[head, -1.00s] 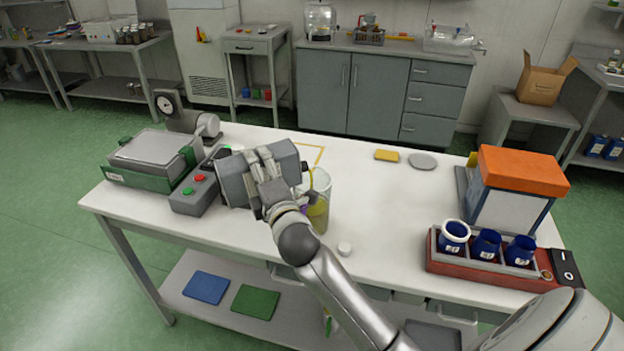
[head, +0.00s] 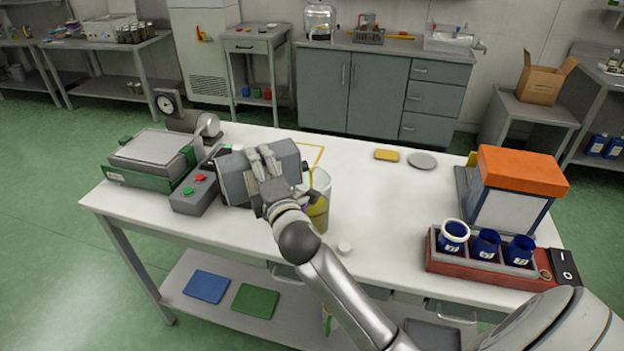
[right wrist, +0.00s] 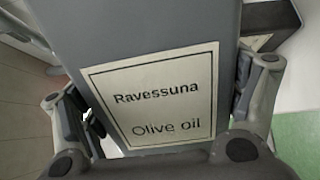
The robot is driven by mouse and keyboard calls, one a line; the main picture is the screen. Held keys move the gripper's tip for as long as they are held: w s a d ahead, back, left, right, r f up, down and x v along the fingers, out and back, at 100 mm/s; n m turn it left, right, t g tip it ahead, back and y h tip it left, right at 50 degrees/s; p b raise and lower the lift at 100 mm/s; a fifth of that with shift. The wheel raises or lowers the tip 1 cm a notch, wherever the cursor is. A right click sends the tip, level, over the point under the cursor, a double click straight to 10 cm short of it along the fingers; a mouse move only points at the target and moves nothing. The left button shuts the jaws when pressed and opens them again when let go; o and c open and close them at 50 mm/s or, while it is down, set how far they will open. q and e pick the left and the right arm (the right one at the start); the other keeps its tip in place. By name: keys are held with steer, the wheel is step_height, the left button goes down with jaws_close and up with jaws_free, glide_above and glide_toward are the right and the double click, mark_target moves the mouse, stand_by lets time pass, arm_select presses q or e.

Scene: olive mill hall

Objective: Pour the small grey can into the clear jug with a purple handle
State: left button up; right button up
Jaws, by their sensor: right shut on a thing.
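My right gripper (head: 262,172) is shut on the grey can (head: 236,180) and holds it tipped on its side above the worktable. In the right wrist view the can (right wrist: 215,50) has a label reading "Ravessuna Olive oil", with the fingers on either side. The clear jug (head: 322,182) stands upright on the table just right of the can's mouth end and is partly hidden by the gripper and arm. Yellow-green oil shows inside it, with a yellow streak near the can's mouth. A bit of the purple handle shows at its left. My left gripper is not in view.
A control box with buttons (head: 193,196) and a scale (head: 150,152) stand at the left. A rack (head: 432,256) with blue jars and an orange-topped box (head: 523,170) stand at the right. The table's back middle is mostly clear.

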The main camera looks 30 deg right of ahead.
steer(key=f+n+b, duration=0.1)
steer(key=a+f+n+b, duration=0.1)
steer(key=shift+b, duration=0.4)
steer(key=shift+w+a+f+n+p, duration=0.15)
steer(key=shift+a+n+p, duration=0.2)
steer(key=shift+n, duration=0.55)
steer(key=shift+f, duration=0.1)
steer(key=shift+d+f+n, duration=0.2)
steer(key=shift+f+n, duration=0.4)
steer(key=shift+n, duration=0.2)
steer(key=n+p, duration=0.2)
steer(key=d+f+n+p, duration=0.1)
steer(key=n+p, duration=0.1)
steer(key=shift+d+n, duration=0.2)
steer(key=shift+n, duration=0.1)
step_height(320, 180, down, 8)
steer(key=n+b, duration=0.1)
steer(key=n, duration=0.6)
steer(key=shift+a, duration=0.35)
